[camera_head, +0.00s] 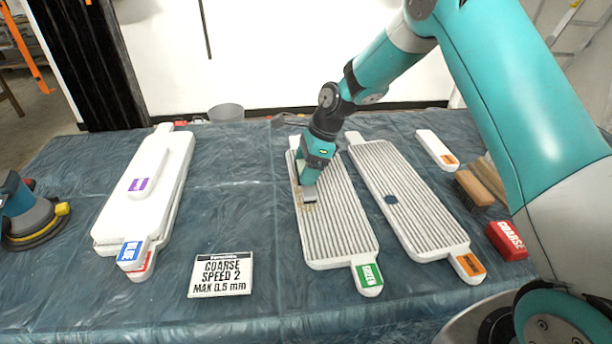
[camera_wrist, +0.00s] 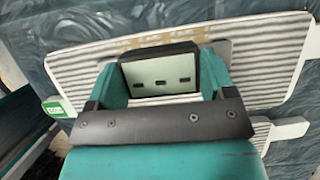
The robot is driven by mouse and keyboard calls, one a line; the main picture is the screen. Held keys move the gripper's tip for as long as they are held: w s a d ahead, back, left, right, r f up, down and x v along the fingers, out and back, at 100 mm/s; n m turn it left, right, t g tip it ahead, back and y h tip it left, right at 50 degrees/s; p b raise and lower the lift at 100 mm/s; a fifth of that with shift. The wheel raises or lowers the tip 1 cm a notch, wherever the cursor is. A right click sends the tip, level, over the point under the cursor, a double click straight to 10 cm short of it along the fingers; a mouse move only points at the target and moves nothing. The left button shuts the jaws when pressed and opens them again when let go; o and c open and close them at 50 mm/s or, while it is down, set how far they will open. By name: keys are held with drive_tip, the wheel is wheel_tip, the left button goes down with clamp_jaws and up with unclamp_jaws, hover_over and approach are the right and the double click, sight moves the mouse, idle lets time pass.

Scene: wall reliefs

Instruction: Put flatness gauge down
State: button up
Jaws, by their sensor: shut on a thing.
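The flatness gauge (camera_wrist: 160,76) is a dark-framed block with a pale display showing dashes, set against a grey plate. My gripper (camera_head: 308,185) is shut on it, with one teal finger on each side in the wrist view. In the head view the gauge is mostly hidden by my gripper; its grey lower edge shows over the green-tagged ribbed panel (camera_head: 335,225), toward its left side. I cannot tell whether the gauge touches the panel. Brownish patches on the panel show beside the gauge in the wrist view.
An orange-tagged ribbed panel (camera_head: 405,200) with a dark round spot lies to the right. Stacked white panels (camera_head: 165,185) and a sander (camera_head: 30,215) are at left. A sign (camera_head: 221,274) reads "COARSE SPEED 2 MAX 0.5 mm". A brush (camera_head: 474,188) and red block (camera_head: 506,240) are at right.

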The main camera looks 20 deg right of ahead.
drive_tip(key=shift+f, duration=1.6)
drive_tip(key=o, duration=1)
drive_tip(key=shift+f, duration=0.1)
drive_tip(key=shift+c, duration=0.2)
drive_tip(key=w+v, duration=0.1)
drive_tip(key=v, duration=1.1)
drive_tip(key=s+a+r+n, duration=0.4)
drive_tip(key=s+r+n, duration=0.1)
drive_tip(key=s+n, duration=0.25)
drive_tip(key=s+a+r+n, duration=0.4)
drive_tip(key=s+r+n, duration=0.15)
drive_tip(key=s, duration=0.35)
drive_tip(key=s+a+r+n+p, duration=0.1)
drive_tip(key=s+r+n+p, duration=0.1)
drive_tip(key=s+n, duration=1.1)
drive_tip(key=shift+s+r+n+g, duration=0.35)
drive_tip(key=shift+s+n+g, duration=0.05)
drive_tip(key=shift+s, duration=1.95)
